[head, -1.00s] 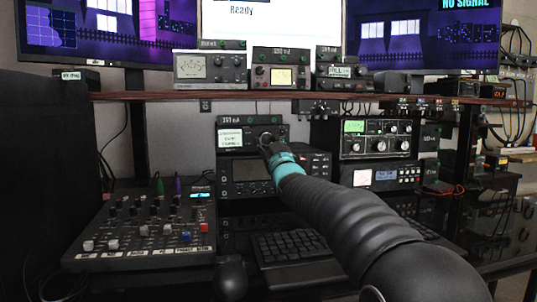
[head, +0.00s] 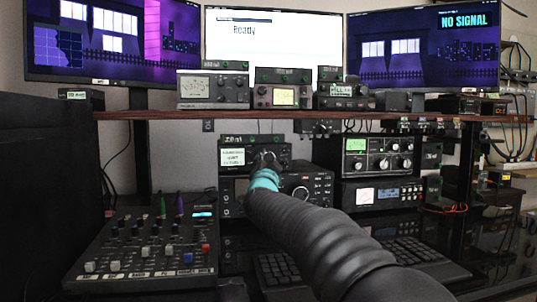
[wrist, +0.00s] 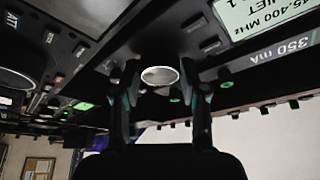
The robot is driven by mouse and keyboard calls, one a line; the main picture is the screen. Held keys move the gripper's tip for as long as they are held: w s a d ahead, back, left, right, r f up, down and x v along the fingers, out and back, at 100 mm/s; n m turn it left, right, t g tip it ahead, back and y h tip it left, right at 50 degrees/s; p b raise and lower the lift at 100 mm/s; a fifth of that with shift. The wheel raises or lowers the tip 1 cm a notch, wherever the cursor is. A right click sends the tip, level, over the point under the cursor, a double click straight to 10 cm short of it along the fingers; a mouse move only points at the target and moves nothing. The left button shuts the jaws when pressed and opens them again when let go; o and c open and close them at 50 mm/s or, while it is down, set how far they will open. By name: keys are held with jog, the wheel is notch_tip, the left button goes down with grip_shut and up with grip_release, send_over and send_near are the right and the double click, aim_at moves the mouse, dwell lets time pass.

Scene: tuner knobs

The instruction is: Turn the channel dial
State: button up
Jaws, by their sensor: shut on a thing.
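The channel dial (wrist: 160,75), a round knob with a pale, shiny face, sits between my fingertips in the wrist view. It belongs to a small black radio (head: 240,143) under the shelf, with a pale lit display at its left. My gripper (wrist: 163,88) has one finger on each side of the dial and is shut on it. In the head view my gripper (head: 267,162) is at the right part of the radio's front and hides most of the dial. The wrist view is upside down, with the radio's display at upper right.
A larger radio (head: 312,187) sits directly below, partly behind my arm. A mixer (head: 140,262) with faders stands at left and a keyboard (head: 413,250) lies at front right. The shelf edge (head: 160,115) runs above. More radios (head: 350,165) stand at right.

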jog(key=m+p, duration=0.1)
jog(key=m, duration=0.1)
jog(key=m+g+h+p, duration=0.1)
jog(key=m+p, duration=0.1)
jog(key=r+m+h+p, duration=0.1)
jog(key=m+p, duration=0.1)
jog(key=shift+a+m+g, duration=0.15)
jog(key=shift+m+g, duration=0.15)
jog(key=shift+f+m+g+p, duration=0.15)
jog(key=shift+m+g+p, duration=0.55)
jog(key=shift+m+p, duration=0.8)
jog(key=shift+f, duration=0.1)
jog(key=o, duration=0.9)
jog(key=s, duration=0.4)
jog(key=s+a, duration=0.1)
jog(key=s, duration=0.7)
jog(key=shift+a+f, duration=0.15)
jog(key=shift+f, duration=0.15)
